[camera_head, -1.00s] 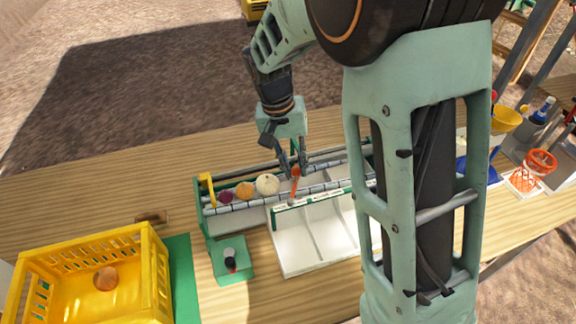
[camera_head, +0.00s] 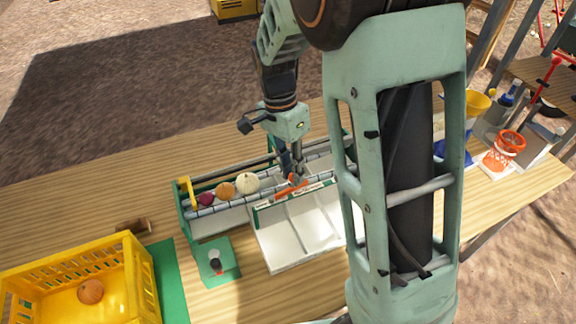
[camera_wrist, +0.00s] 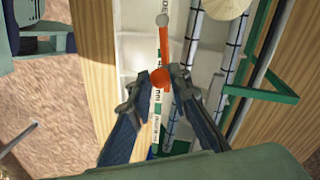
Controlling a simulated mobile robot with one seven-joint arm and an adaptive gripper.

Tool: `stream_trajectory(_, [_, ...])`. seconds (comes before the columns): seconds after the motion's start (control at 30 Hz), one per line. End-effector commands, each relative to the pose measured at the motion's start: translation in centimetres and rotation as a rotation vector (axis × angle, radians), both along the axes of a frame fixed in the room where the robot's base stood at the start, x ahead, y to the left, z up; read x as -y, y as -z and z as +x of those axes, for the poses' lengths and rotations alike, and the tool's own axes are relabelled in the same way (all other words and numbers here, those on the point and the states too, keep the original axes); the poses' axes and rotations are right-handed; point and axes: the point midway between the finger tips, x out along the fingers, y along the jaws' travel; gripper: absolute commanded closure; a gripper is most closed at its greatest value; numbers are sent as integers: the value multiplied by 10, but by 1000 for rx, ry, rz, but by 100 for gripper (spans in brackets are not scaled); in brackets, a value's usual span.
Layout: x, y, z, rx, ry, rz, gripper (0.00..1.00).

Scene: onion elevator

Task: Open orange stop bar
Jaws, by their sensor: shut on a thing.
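The orange stop bar (camera_head: 288,189) lies along the labelled front edge of the roller conveyor (camera_head: 226,206), above the white divided bin (camera_head: 285,240). In the wrist view the bar (camera_wrist: 163,44) runs away from my fingers along the label strip, with a grey pivot at its far end and a round orange knob at its near end. My gripper (camera_head: 298,176) is shut on the bar's knob end; in the wrist view its fingertips (camera_wrist: 161,79) flank the knob. A purple onion (camera_head: 206,199), an orange onion (camera_head: 225,190) and a white onion (camera_head: 247,182) rest on the rollers left of my gripper.
A yellow crate (camera_head: 130,275) with one onion stands at front left. A yellow bar (camera_head: 186,191) stands at the conveyor's left end. Baskets and tools crowd the right; my arm hides part of the table.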

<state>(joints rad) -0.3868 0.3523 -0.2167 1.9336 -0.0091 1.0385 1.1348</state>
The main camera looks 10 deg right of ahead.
Motion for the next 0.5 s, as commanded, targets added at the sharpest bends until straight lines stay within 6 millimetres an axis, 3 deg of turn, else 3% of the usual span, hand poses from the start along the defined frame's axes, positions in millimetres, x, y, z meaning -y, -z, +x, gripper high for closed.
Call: stream_trajectory(0.5, [4, -1, -7, 3, 156, 1, 100])
